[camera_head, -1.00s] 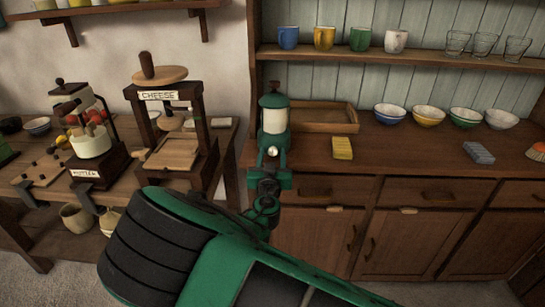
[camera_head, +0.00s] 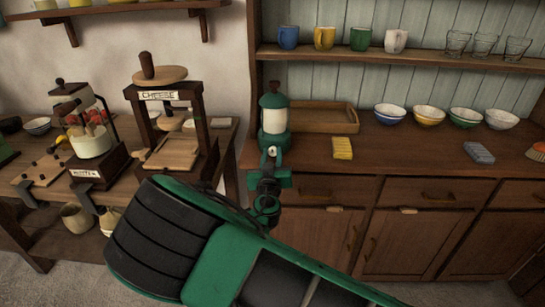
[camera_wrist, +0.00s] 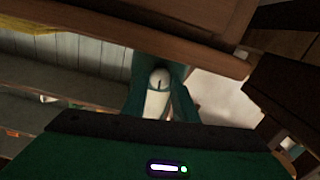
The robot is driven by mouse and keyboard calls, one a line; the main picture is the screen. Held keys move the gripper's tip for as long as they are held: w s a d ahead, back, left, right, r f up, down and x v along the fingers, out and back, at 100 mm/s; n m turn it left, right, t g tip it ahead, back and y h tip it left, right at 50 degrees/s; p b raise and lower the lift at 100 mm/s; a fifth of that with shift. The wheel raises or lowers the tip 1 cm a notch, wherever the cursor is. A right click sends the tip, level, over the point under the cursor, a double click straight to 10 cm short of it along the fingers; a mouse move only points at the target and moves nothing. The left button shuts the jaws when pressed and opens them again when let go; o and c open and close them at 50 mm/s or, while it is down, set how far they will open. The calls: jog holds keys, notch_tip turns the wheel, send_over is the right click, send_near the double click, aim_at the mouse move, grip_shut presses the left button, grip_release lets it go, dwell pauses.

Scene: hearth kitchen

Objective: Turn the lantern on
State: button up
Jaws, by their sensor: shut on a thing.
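The lantern (camera_head: 274,118) stands upright near the left front of the wooden counter. It has a green cap, a green base and a pale glass that shows no clear glow. A pale round knob (camera_head: 272,152) with a dark mark is on the front of its base. My gripper (camera_head: 271,167) is at the lantern's front, shut on the knob. In the wrist view the knob (camera_wrist: 160,80) sits between my green fingers (camera_wrist: 158,104). The exact finger contact is dark and partly hidden.
A wooden tray (camera_head: 325,106) lies behind the lantern. A yellow sponge (camera_head: 342,148) and several bowls (camera_head: 428,115) are to the right. A cheese press (camera_head: 175,125) stands on the left table. Counter between sponge and grey block (camera_head: 478,153) is clear.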

jog(key=n, duration=0.8)
jog(key=shift+a, duration=0.1)
jog(key=n, duration=0.4)
jog(key=shift+a+f+n, duration=0.1)
jog(key=shift+f+n, duration=0.05)
jog(key=shift+n, duration=1.95)
jog(key=shift+f, duration=0.1)
jog(key=o, duration=1)
